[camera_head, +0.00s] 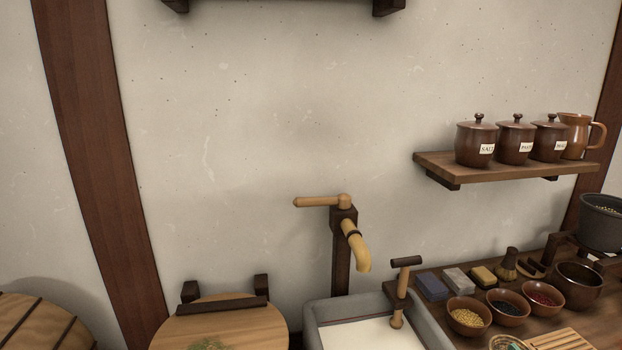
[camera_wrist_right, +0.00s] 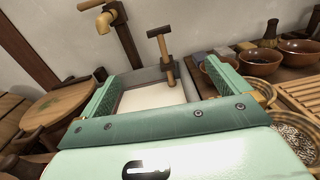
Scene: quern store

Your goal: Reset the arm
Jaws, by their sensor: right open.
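My right gripper (camera_wrist_right: 160,80) shows only in the right wrist view. Its two green fingers stand wide apart, and nothing is held between them. Behind the gap lies the pale stone sink basin (camera_wrist_right: 150,98), with a wooden T-handled tool (camera_wrist_right: 162,48) at its rim. The fingers overlap the basin in the picture; I cannot tell how high they are above it. Neither of my grippers shows in the head view, and my left gripper is in no view.
A tap (camera_head: 343,215) stands behind the basin (camera_head: 430,318). Bowls, such as one of yellow grain (camera_head: 468,316), and blocks crowd the counter at right. A shelf (camera_head: 505,168) holds lidded jars and a jug. A round wooden lid (camera_head: 215,325) is at left. The middle wall is bare.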

